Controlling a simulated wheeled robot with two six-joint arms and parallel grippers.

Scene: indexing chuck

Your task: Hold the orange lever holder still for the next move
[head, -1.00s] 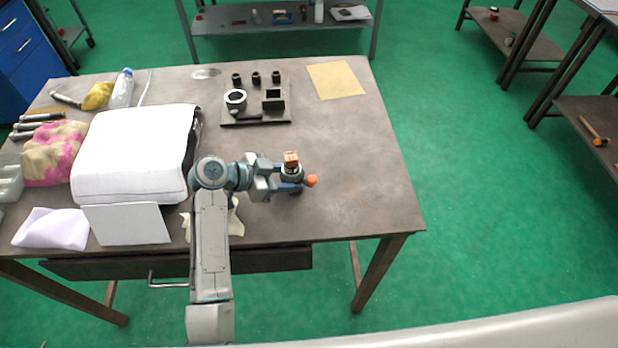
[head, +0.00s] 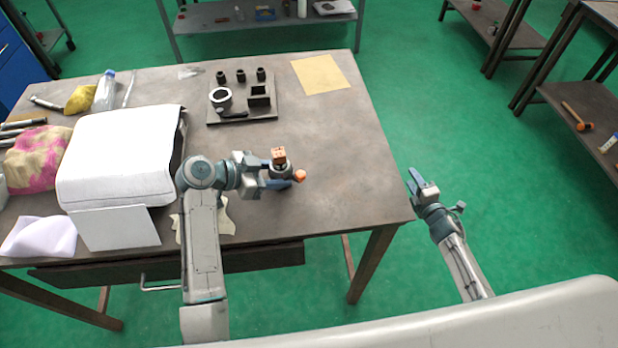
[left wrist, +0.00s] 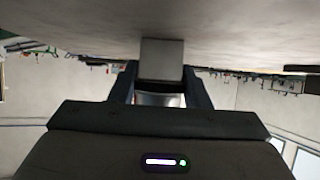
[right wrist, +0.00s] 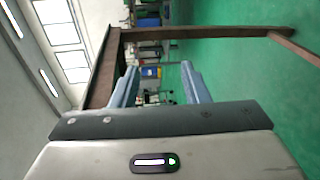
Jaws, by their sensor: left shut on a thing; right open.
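The orange lever holder shows in the head view as a dark round body (head: 281,171) with an orange-brown block (head: 279,155) on top and an orange knob (head: 300,175) at its right side. My left gripper (head: 276,173) is shut around the dark body, over the table's right half. In the left wrist view its two fingers (left wrist: 160,92) close on a grey part between them; the rest of the holder is hidden there. My right gripper (head: 423,192) is open and empty, off the table's right edge. Its blue fingers stand apart in the right wrist view (right wrist: 160,85).
A dark fixture plate (head: 241,113) with a ring, a square socket and several small posts lies behind the holder. A yellow sheet (head: 320,74) is at the back right. A white case (head: 120,155) stands left of my left arm. The table (head: 350,160) right of the holder is clear.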

